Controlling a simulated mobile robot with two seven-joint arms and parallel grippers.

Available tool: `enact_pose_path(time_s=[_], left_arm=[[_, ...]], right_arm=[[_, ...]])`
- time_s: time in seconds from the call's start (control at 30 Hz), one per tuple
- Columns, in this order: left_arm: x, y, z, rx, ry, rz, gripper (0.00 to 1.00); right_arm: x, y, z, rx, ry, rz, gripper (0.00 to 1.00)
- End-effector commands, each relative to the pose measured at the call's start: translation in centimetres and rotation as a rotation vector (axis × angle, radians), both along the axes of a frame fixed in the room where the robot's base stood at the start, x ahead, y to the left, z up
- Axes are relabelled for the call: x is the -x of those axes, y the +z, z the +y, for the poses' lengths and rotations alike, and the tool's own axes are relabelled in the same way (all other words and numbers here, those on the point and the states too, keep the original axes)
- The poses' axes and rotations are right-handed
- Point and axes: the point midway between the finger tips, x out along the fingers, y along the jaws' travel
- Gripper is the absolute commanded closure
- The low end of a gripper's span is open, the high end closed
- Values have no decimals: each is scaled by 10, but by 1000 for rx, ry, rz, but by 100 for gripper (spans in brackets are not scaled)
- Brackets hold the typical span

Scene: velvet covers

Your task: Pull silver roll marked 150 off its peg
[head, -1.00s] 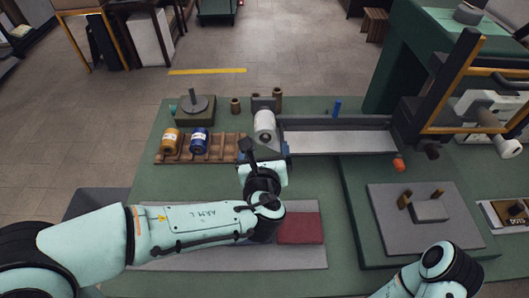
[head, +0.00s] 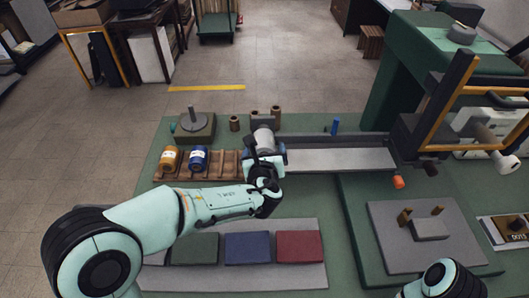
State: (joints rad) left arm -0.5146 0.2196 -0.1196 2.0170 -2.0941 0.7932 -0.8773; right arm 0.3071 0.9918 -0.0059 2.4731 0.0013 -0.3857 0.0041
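A silver-grey roll (head: 263,137) lies with its near end toward me, in front of a dark grey block (head: 263,121) at the back middle of the green table. Its marking cannot be read, and its peg is hidden. My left gripper (head: 264,153) is at the near end of the roll and overlaps it in the head view. The gripper body covers its fingertips, so I cannot tell whether they are open or shut on the roll. Part of my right arm shows at the bottom right, but its gripper is out of view.
A wooden rack (head: 222,165) holds a gold roll (head: 169,158) and a blue roll (head: 198,158) to the left. A long grey tray (head: 340,159) lies right of the gripper. Dark green, blue and red covers (head: 298,245) lie on a grey mat in front. Brown tubes (head: 234,123) stand behind.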

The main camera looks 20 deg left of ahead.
Motion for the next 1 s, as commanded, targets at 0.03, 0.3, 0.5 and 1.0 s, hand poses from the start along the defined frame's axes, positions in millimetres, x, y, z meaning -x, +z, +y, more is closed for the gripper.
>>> enact_pose_path(time_s=[0.03,0.3,0.5,1.0], left_arm=[[0,0,0,0,0,0,27],[0,0,0,0,0,0,68],[3,2,0,1,1,-1,68],[17,5,-5,2,-1,-2,68]], right_arm=[[0,0,0,0,0,0,45],[0,0,0,0,0,0,45],[0,-1,0,0,0,0,45],[2,-5,0,0,0,2,45]])
